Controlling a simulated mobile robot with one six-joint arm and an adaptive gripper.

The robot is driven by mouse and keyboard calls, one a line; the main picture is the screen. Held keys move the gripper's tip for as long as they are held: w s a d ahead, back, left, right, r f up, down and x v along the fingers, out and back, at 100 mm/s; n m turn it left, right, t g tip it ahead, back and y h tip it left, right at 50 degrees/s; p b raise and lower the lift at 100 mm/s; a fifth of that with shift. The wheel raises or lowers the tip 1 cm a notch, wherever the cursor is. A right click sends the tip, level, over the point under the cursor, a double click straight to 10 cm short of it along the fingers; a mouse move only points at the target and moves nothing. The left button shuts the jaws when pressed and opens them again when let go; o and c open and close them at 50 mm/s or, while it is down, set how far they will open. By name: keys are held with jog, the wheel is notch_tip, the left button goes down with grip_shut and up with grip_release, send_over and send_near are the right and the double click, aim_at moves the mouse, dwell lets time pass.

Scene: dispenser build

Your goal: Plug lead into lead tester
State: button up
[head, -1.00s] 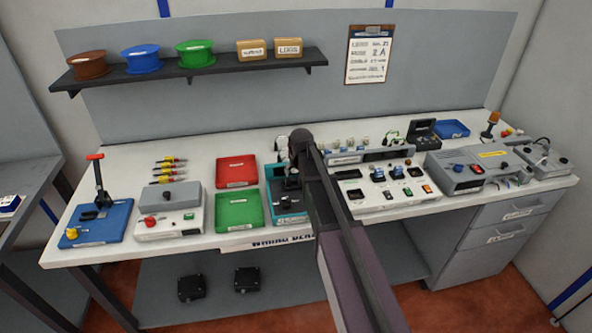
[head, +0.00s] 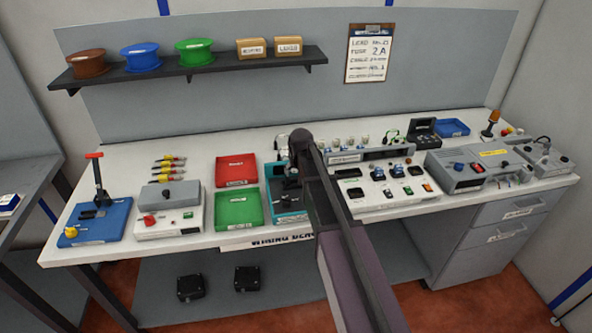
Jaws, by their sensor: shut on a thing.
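My gripper (head: 290,185) is low over the teal unit (head: 290,217) at the middle of the bench, partly hidden by my own arm. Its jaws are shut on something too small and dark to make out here. No label that I can read marks the lead tester. Whether the teal unit is the tester, I cannot tell. I also cannot tell whether the held thing touches the unit. A thin looped cable (head: 282,142) shows behind, left of my arm's joint.
A green tray (head: 238,224) and a red tray (head: 236,184) lie left of the teal unit. A white panel with switches (head: 382,210) stands right of my arm, then a grey box (head: 452,186). A shelf (head: 215,70) with spools hangs behind. Bare bench shows behind the trays.

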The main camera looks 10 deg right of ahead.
jog(key=o, duration=1.1)
jog(key=shift+r, duration=0.1)
jog(key=shift+r+p, duration=3.45)
jog(key=shift+p, duration=0.1)
jog(key=s+f+g+b, duration=0.1)
jog(key=s+f+g, duration=0.1)
jog(key=s, duration=1.2)
jog(key=s+f+g+b, duration=0.1)
jog(key=s+f+g, duration=0.1)
jog(key=s, duration=1.3)
jog(key=shift+g+b, duration=0.3)
